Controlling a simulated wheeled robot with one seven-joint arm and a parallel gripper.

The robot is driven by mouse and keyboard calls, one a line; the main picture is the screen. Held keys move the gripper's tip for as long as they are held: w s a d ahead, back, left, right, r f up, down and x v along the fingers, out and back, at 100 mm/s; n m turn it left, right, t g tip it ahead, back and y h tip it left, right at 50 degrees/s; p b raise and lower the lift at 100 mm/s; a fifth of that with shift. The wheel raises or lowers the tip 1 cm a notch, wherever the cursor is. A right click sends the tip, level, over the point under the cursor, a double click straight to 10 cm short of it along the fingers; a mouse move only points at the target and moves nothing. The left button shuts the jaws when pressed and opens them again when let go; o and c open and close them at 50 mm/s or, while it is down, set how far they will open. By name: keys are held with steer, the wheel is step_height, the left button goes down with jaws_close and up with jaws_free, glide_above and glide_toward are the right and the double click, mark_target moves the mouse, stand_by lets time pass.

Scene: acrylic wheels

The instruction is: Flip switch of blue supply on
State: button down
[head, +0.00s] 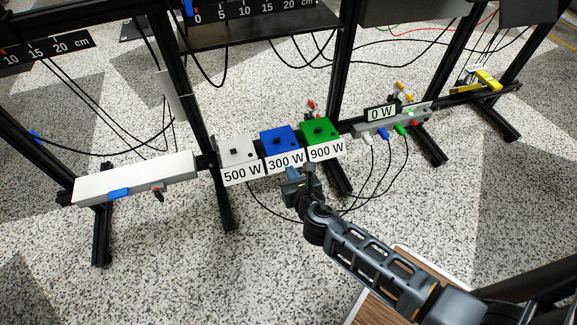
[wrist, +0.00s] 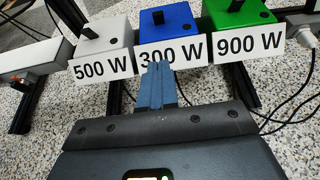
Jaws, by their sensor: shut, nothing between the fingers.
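The blue supply (head: 278,136) is a blue box with a black switch on its top and a "300 W" label on its front. It stands between a white supply (head: 237,150) labelled "500 W" and a green supply (head: 314,131) labelled "900 W". In the wrist view the blue supply (wrist: 170,32) has its black switch (wrist: 158,17) upright on top. My gripper (head: 291,176) is shut and empty in front of and below the "300 W" label. In the wrist view its fingertips (wrist: 157,68) overlap the lower part of that label. Whether they touch it cannot be told.
The supplies sit on a black rail with upright posts. A grey power strip (head: 395,124) with coloured plugs and a "0 W" display (head: 381,112) stands to the right. A white bar (head: 135,178) lies to the left. Black cables hang below the rail.

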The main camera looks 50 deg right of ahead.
mark_target(276, 141)
steer(key=b+x, duration=0.2)
steer(key=x, duration=0.6)
steer(key=shift+w+d+f+b, duration=0.15)
steer(key=shift+f+b, duration=0.05)
steer(key=shift+b, duration=0.1)
steer(key=shift+w+d+r+p, duration=0.25)
steer(key=shift+w+d+r, duration=0.25)
steer(key=shift+w, duration=0.2)
steer(key=shift+w+d+r+p, duration=0.2)
steer(key=shift+w+d+r, duration=0.25)
steer(key=shift+w, duration=0.3)
steer(key=shift+w+r+p, duration=0.1)
steer(key=shift+r+p, duration=0.15)
steer(key=shift+p, duration=0.85)
steer(key=shift+f+g, duration=0.1)
steer(key=shift+g, duration=0.2)
